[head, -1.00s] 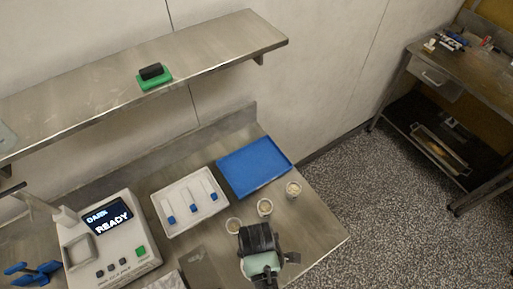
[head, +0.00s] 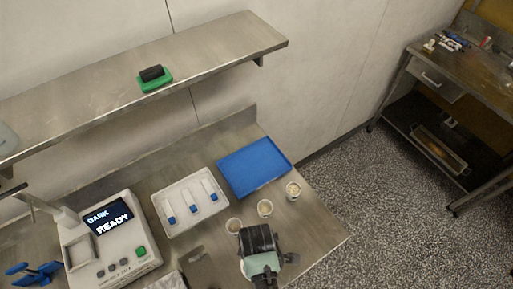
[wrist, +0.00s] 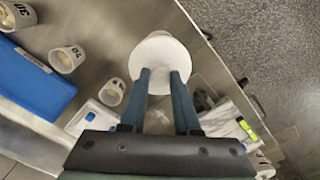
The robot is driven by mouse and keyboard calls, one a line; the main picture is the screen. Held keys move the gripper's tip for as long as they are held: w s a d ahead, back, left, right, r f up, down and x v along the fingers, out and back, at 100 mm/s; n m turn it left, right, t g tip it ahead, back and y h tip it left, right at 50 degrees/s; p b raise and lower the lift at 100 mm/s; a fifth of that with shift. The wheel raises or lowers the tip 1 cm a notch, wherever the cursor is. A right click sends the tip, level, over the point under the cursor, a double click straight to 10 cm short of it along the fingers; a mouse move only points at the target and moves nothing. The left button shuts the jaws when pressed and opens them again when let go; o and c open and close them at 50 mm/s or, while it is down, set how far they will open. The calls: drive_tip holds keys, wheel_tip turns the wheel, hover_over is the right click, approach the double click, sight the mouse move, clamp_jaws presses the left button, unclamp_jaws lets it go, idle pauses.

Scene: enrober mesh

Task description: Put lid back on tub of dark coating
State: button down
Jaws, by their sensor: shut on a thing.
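My gripper (wrist: 160,74) is shut on a white round lid (wrist: 159,56), held between the two fingertips in the wrist view. A pale rounded edge shows just beyond the lid; I cannot tell whether it is the tub beneath. No dark coating is visible. In the head view my gripper (head: 260,262) is over the front right of the steel bench, and its own body hides the lid and whatever is under it.
Three small pale cups (head: 265,208) stand in a slanting row behind my gripper. A blue tray (head: 285,160) and a white tray (head: 160,205) lie further back. A machine reading DARK READY (head: 135,258) stands at left. A steel shelf (head: 210,48) overhangs the back.

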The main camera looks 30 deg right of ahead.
idle(0.3)
drive_tip(key=shift+c, duration=0.4)
unclamp_jaws()
drive_tip(key=shift+r, duration=3.5)
clamp_jaws()
drive_tip(key=shift+f, duration=0.15)
